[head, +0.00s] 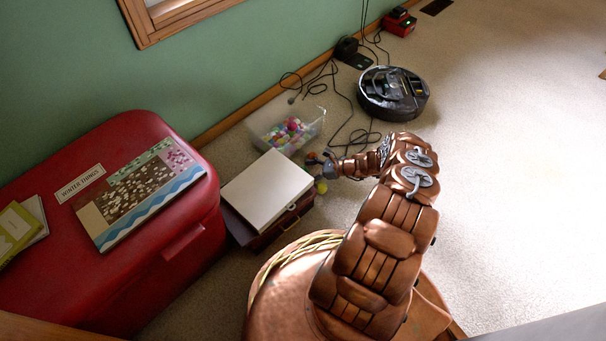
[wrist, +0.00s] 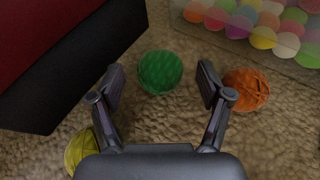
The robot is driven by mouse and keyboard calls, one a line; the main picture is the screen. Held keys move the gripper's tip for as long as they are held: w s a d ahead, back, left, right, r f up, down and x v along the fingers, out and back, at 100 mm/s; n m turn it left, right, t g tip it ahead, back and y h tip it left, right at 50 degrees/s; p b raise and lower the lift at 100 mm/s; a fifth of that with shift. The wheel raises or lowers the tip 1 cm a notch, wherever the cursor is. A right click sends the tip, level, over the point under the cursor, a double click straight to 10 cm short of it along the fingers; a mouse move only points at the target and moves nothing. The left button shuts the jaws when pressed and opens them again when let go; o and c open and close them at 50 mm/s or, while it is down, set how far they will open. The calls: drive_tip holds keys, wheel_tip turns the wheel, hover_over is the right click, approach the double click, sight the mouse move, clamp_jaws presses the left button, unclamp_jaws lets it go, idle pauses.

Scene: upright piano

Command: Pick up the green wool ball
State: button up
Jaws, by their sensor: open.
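The green wool ball (wrist: 160,72) lies on the beige carpet in the wrist view, ahead of my gripper and roughly centred between its fingers. My gripper (wrist: 160,85) is open and empty, with one finger on each side of the picture's middle. I cannot tell how high the fingertips are above the carpet. In the head view my gripper (head: 326,168) is small, beside the box with the white top, and I cannot make out the green ball clearly there.
An orange wool ball (wrist: 247,90) lies just right of the right finger, a yellow one (wrist: 80,148) at lower left. A dark box (wrist: 70,65) stands left. A clear bin of coloured balls (head: 288,133) stands behind. A robot vacuum (head: 393,94) and loose cables lie farther back; carpet at right is clear.

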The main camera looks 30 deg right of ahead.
drive_tip(key=shift+w+a+f, duration=0.15)
drive_tip(key=shift+w+a, duration=0.15)
drive_tip(key=shift+c, duration=0.4)
drive_tip(key=c, duration=0.9)
